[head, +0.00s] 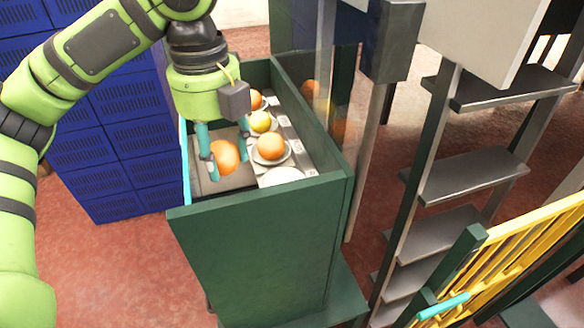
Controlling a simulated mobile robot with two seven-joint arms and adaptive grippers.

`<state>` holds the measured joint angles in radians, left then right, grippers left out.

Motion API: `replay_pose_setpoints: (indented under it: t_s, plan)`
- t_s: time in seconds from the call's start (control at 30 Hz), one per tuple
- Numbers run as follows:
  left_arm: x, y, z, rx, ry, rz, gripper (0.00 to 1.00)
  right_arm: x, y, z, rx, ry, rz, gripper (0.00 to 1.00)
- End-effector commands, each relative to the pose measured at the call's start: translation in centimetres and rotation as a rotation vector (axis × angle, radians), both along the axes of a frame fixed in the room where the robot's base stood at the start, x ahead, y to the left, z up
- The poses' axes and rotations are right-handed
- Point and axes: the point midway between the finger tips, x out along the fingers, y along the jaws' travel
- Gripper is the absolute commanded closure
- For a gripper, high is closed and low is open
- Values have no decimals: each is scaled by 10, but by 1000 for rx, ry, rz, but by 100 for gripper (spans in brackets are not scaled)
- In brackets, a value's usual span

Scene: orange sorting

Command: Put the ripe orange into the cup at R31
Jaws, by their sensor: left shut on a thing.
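My left gripper (224,170) reaches down into a green-walled sorting bin (262,220) and is shut on an orange fruit (224,156), with one finger on each side of it. The held orange is over the grey left part of the bin; whether it touches the floor there I cannot tell. To its right a row of pale cups runs from front to back. The front cup (281,176) looks empty. The one behind it holds an orange (271,146). Farther back are a yellowish fruit (260,121) and another orange (256,99). The small cup labels are unreadable, so I cannot tell which is R31.
A clear panel (338,100) stands along the bin's right side, with orange shapes showing in it. Blue lockers (125,130) stand at the left. Metal steps (465,175) and a yellow railing (515,250) are at the right. The reddish floor (120,270) is open at the front left.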

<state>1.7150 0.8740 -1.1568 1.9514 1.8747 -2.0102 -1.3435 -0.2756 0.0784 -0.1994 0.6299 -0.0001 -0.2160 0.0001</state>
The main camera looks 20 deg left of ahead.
Motion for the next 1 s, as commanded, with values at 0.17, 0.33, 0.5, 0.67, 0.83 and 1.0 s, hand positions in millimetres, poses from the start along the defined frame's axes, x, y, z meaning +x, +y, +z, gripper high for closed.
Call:
replay_pose_setpoints:
  t_s: [0.17, 0.33, 0.5, 0.67, 0.83, 1.0]
  plan:
    - [23, -20, -18, -2, 6, -5, 84, -17, -4, 1, -6, 27, -1, 60]
    - [55, -43, -38, 1, 5, -2, 85, -38, -5, 14, -9, 60, -1, 60]
    - [80, -61, -58, -1, 3, 0, 85, -40, -5, 25, -8, 63, -1, 60]
    - [90, -68, -68, -1, 1, 0, 85, -26, -4, 28, -7, 41, 0, 60]
    - [90, -68, -88, 2, 4, -1, 85, -15, -3, 40, -4, 22, 1, 60]
    - [90, -68, -107, 0, 0, -1, 85, -17, -3, 45, -4, 26, 2, 60]
